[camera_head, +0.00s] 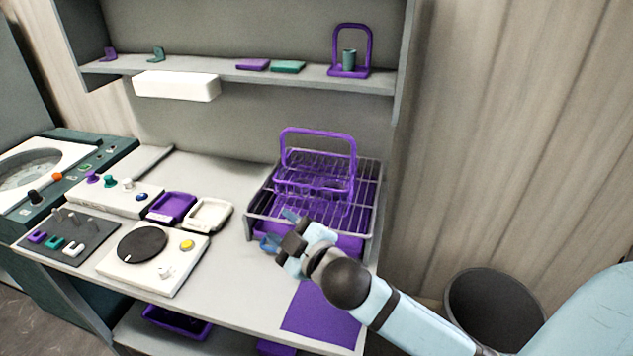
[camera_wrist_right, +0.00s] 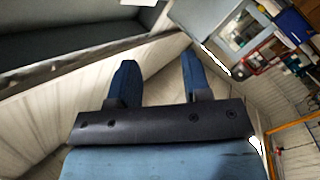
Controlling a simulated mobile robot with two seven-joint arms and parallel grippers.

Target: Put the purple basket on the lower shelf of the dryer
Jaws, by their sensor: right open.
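The purple wire basket (camera_head: 350,176) with its tall loop handle stands upright on the grey wire rack (camera_head: 372,190), which looks like the dryer. Its base is partly lost among the rack's wires, so I cannot tell exactly which level bears it. A purple tray or panel (camera_head: 350,244) shows low in the rack. My right gripper (camera_head: 280,230) is open at the rack's front left corner, in front of and below the basket, and not on its handle. In the right wrist view the two blue fingers (camera_wrist_right: 158,78) stand apart with nothing between them. My left gripper is not in view.
A purple mat (camera_head: 320,312) lies at the bench's front right. Purple and white trays (camera_head: 208,214), a hotplate-like unit (camera_head: 150,262) and a control box (camera_head: 110,194) stand left. An upper shelf (camera_head: 210,66) hangs behind. A dark bin (camera_head: 495,305) is at right.

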